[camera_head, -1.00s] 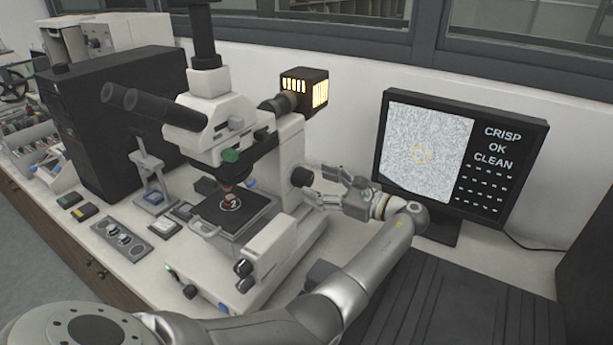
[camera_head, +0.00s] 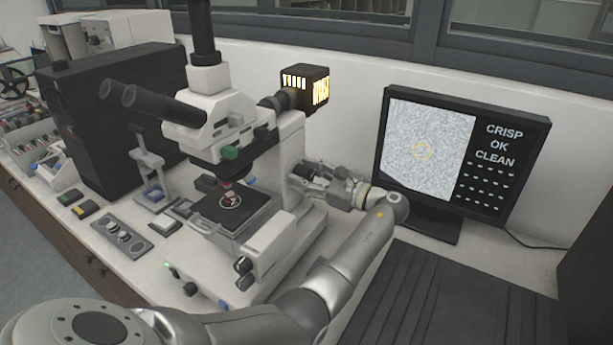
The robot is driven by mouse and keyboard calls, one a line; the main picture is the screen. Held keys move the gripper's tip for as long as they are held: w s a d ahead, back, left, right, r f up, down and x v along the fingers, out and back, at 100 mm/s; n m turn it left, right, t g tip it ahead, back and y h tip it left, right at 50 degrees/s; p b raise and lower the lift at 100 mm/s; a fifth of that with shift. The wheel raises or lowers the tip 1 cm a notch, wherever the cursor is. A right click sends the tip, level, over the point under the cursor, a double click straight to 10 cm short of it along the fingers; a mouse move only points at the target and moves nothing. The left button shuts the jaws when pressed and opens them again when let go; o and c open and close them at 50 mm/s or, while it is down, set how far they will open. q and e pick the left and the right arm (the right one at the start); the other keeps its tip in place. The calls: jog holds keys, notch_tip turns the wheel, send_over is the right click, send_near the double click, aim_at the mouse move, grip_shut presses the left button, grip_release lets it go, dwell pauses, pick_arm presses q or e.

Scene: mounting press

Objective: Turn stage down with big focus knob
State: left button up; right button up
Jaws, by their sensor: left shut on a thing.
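The white microscope (camera_head: 278,160) stands on the bench with its dark stage (camera_head: 258,206) under the objectives. A slide or sample with a reddish patch (camera_head: 231,200) lies on the stage. My left gripper (camera_head: 300,178) is at the right side of the microscope body, shut on the big focus knob. The fingers hide the knob now. My left arm runs in from the lower left and reaches the knob from the right. My right gripper is not in view.
A black box (camera_head: 115,120) stands left of the microscope. A dark ribbed surface (camera_head: 420,300) lies at the lower right.

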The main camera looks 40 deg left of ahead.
pick_arm(q)
jog(key=shift+f+n, duration=0.1)
jog(key=shift+n, duration=0.2)
jog(key=n+b, duration=0.2)
jog(key=shift+f+n, duration=0.1)
jog(key=shift+n, duration=0.2)
jog(key=shift+s+n+b, duration=0.1)
jog(key=shift+n+b, duration=1.1)
jog(key=shift+n, duration=0.6)
jog(key=o, duration=1)
